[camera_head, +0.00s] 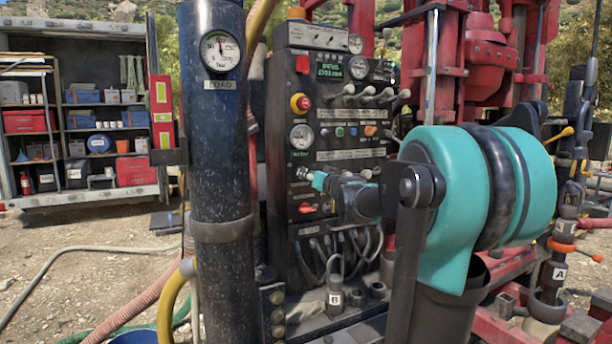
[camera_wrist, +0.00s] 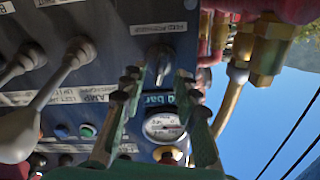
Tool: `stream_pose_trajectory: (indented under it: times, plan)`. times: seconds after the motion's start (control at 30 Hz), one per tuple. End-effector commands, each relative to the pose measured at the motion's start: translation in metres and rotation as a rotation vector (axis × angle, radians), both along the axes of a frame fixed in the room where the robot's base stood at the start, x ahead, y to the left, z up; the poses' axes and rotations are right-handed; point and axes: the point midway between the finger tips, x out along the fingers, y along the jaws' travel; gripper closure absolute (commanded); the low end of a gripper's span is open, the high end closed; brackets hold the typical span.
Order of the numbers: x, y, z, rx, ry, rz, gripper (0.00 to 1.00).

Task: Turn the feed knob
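The feed knob (camera_wrist: 160,58) is a small grey metal knob on the control panel, beside a label that appears to read "feed pressure". In the head view it is a small silver shape (camera_head: 303,173) on the panel's left side, below a white gauge (camera_head: 301,137). My gripper (camera_head: 318,180) is at the panel just right of the knob. In the wrist view my gripper (camera_wrist: 158,76) has its two green fingers apart, with the knob showing between and just beyond the tips. I cannot tell whether either finger touches it.
The gauge also shows in the wrist view (camera_wrist: 163,126). Pale-handled levers (camera_wrist: 60,80) lie left of the fingers there, and brass fittings (camera_wrist: 268,48) at the right. In the head view a thick dark column (camera_head: 218,130) stands left of the panel, and a red switch (camera_head: 306,208) sits below the knob.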

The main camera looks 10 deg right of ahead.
Motion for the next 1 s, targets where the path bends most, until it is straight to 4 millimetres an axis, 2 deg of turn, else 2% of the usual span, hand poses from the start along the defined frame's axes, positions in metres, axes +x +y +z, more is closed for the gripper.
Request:
stream_pose_trajectory:
  times: [0.2, 0.53, 0.57, 0.8, 1.0]
  plan:
    - [0.018, 0.006, 0.0, 0.0, 0.0, 0.0, 0.7]
    - [0.021, 0.007, 0.0, 0.0, 0.0, 0.0, 0.7]
    - [0.021, 0.007, 0.0, 0.0, 0.0, 0.0, 0.71]
    - [0.021, 0.007, 0.0, 0.0, 0.0, 0.0, 1.0]
    - [0.021, 0.007, 0.0, 0.0, 0.0, 0.0, 1.0]
